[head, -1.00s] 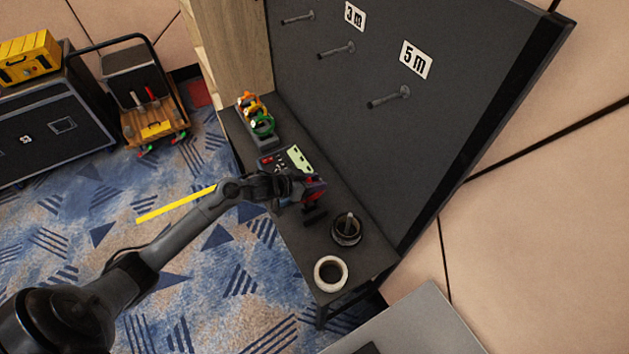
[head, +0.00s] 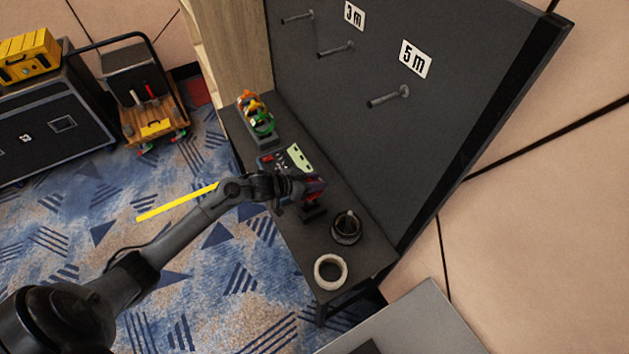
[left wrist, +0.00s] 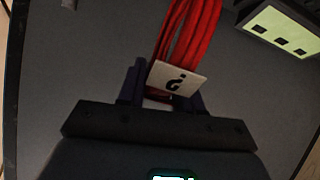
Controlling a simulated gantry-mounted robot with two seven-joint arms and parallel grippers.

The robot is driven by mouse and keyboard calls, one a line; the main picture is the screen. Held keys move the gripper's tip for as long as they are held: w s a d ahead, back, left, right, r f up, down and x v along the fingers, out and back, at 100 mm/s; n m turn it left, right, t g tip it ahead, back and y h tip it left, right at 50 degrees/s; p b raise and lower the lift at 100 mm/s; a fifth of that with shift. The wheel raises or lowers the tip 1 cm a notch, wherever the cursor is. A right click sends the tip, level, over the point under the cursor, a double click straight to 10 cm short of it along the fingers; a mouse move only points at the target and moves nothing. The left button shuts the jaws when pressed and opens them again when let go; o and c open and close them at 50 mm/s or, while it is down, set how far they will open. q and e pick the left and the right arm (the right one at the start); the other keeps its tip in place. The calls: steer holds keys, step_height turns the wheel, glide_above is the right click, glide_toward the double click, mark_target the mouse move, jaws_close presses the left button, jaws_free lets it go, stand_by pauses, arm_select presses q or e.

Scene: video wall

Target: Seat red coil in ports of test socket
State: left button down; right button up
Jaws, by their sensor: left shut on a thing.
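My left gripper (head: 306,188) is over the middle of the dark bench. In the left wrist view its fingers (left wrist: 160,88) are shut on the red coil (left wrist: 188,35), a bundle of red cable loops with a white tag (left wrist: 175,79) bearing a question mark. In the head view the coil is mostly hidden by the gripper, with only a little dark red showing. A pale green panel (head: 298,157) with dark openings, apparently the test socket, lies just behind the gripper. It also shows in the left wrist view (left wrist: 270,24), apart from the coil. My right gripper is not in view.
The bench (head: 368,262) also holds orange, yellow and green coils (head: 260,118), a black coil or bowl-like ring (head: 346,228) and a white tape roll (head: 331,271). A dark board (head: 400,140) with pegs and length labels rises behind. A trolley (head: 150,105) stands left.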

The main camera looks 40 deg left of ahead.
mark_target(315, 195)
arm_select(q)
steer(key=shift+f, duration=0.7)
stand_by(0.6)
steer(key=shift+f, duration=0.35)
steer(key=shift+d+f+b, duration=0.1)
steer(key=shift+f+b, duration=0.25)
steer(key=shift+f, duration=0.15)
stand_by(0.4)
steer(key=shift+f, duration=0.55)
stand_by(0.6)
steer(key=c, duration=0.7)
jaws_free()
steer(key=shift+s, duration=0.1)
